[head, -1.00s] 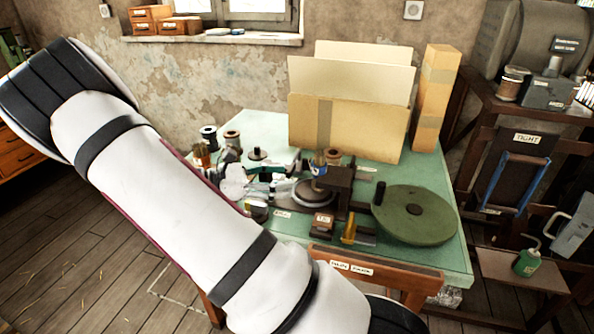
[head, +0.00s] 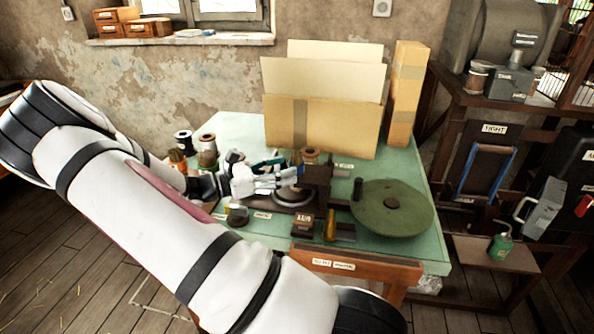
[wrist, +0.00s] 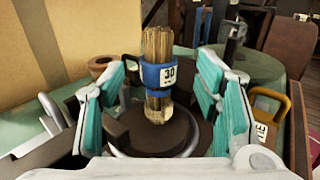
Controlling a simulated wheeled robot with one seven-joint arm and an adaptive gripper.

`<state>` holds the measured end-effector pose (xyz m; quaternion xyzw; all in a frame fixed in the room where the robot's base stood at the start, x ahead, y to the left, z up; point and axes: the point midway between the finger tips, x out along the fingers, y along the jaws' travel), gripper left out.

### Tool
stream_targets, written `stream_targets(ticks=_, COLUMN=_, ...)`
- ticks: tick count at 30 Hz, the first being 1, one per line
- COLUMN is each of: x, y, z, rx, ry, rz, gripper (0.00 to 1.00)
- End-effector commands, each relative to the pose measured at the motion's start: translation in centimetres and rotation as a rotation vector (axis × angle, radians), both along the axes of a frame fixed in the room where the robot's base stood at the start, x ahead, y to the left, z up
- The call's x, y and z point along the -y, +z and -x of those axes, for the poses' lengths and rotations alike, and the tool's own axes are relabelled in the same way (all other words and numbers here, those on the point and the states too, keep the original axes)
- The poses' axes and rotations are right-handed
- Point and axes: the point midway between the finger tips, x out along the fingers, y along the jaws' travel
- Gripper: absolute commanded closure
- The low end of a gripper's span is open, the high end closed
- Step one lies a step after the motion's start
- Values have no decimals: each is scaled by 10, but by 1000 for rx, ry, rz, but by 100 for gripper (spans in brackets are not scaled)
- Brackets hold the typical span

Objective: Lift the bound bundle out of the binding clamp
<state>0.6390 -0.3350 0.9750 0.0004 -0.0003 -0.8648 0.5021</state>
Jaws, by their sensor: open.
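The bound bundle (wrist: 159,42) shows in the wrist view as an upright sheaf of thin tan sticks. A blue band (wrist: 157,77) marked 30 goes around its middle. It stands over a dark round plate (wrist: 150,138) of the binding clamp, between the two teal finger pads of my gripper (wrist: 162,95). The fingers are open, with a gap visible on both sides of the bundle. In the head view my gripper (head: 268,182) is over the clamp (head: 316,185) on the table, and it hides the bundle there.
Tall cardboard sheets (head: 322,125) and a tall box (head: 405,92) stand behind. Spools (head: 207,143) stand at the left, and a small labelled block (head: 303,222) is in front.

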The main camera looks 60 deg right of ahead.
Motion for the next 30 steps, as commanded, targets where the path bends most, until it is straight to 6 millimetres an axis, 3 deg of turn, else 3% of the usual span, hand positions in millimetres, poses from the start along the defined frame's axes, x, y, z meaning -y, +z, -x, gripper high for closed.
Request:
stream_targets(ticks=9, x=37, y=3, z=20, rx=-2, ry=-2, rz=1, gripper=42)
stream_targets(ticks=17, x=43, y=2, z=23, rx=0, ry=0, rz=0, gripper=42)
stream_targets(ticks=18, x=43, y=2, z=23, rx=0, ry=0, rz=0, gripper=45)
stream_targets(ticks=25, x=42, y=2, z=22, rx=0, ry=-1, rz=0, gripper=95)
stream_targets(ticks=30, x=43, y=3, z=23, rx=0, ry=-1, rz=0, gripper=100)
